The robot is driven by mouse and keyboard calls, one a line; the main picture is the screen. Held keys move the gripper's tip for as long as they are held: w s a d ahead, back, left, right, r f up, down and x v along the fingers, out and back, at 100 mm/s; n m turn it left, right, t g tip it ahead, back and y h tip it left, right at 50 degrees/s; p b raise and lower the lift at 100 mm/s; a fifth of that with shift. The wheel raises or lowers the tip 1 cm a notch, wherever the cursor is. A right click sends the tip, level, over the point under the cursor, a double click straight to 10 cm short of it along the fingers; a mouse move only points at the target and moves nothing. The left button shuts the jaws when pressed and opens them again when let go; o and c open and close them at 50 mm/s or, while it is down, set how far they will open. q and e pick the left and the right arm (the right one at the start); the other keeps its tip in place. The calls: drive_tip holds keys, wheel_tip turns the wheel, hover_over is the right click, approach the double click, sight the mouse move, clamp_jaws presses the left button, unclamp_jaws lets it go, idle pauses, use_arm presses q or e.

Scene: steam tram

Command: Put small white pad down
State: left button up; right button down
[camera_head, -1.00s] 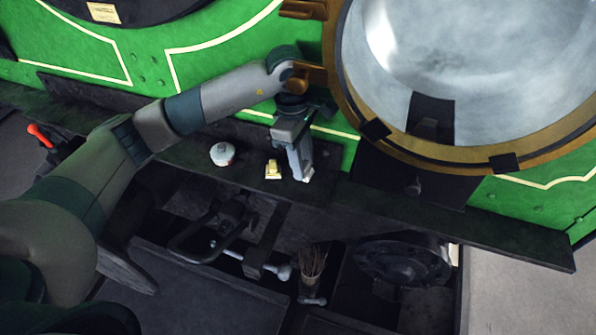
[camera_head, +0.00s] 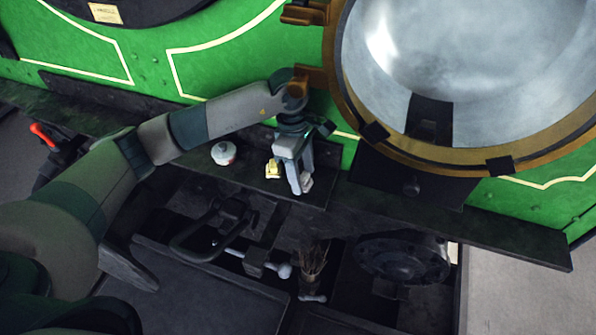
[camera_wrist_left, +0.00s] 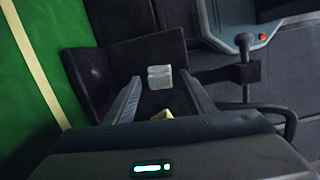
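The small white pad (camera_head: 307,182) shows at the right of my left gripper's fingertips in the head view, partly hidden by a finger. In the left wrist view the pad (camera_wrist_left: 160,77) is a pale block lying on the dark shelf. It sits between the two finger ends, with a gap on each side. My left gripper (camera_head: 300,182) points down over the shelf with its fingers apart; it also shows open in the left wrist view (camera_wrist_left: 160,84). My right gripper is in neither view.
A small yellow object (camera_head: 272,169) stands on the shelf (camera_head: 320,197) just left of my gripper. A round white tin (camera_head: 223,153) sits farther left. The open round smokebox door (camera_head: 455,160) hangs at the right. A brush (camera_head: 313,262) stands below in the dark tray.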

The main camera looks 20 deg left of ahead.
sight(305, 174)
use_arm(q)
drive_tip(key=shift+p, duration=0.4)
drive_tip(key=r+b, duration=0.2)
drive_tip(key=w+r+b, duration=0.1)
drive_tip(key=r, duration=0.1)
drive_tip(key=shift+a+r+b, duration=0.15)
drive_tip(key=shift+r+b, duration=0.15)
drive_tip(key=shift+b, duration=0.05)
wheel_tip(305, 174, up, 12)
drive_tip(key=a+b, duration=0.2)
drive_tip(key=b, duration=0.1)
drive_tip(key=shift+r, duration=0.25)
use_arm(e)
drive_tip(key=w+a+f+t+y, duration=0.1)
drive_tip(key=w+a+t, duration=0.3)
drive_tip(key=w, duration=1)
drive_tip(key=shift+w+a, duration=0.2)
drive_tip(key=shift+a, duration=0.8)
use_arm(q)
drive_tip(key=shift+d, duration=0.1)
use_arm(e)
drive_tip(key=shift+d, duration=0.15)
